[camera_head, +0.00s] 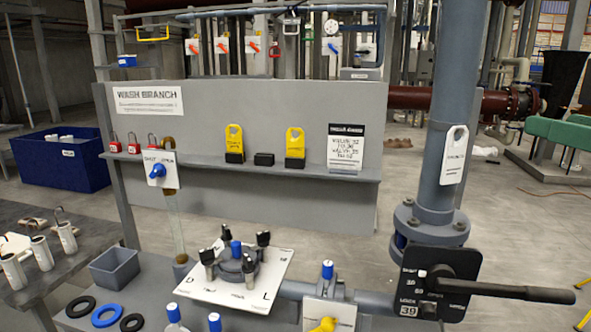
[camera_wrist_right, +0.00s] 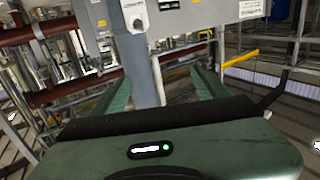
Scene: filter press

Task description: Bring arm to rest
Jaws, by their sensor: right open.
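My right gripper (camera_wrist_right: 162,80) shows in the right wrist view. Its green body fills the bottom, with a small green light, and two green fingers reach forward with a gap between them. It is open, and nothing sits between the fingers. A grey post and panel stand behind it in that view, apart from it as far as I can tell. In the head view a green shape (camera_head: 560,132) is at the right edge; I cannot tell whether it is part of my arm. My left gripper is not in view.
A grey bench (camera_head: 245,315) carries a white plate (camera_head: 262,292) with a black-knobbed flange. A black lever (camera_head: 510,291) juts right from the grey pipe (camera_head: 443,120). A grey board (camera_head: 270,185) stands behind, and a blue bin (camera_head: 60,170) at left.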

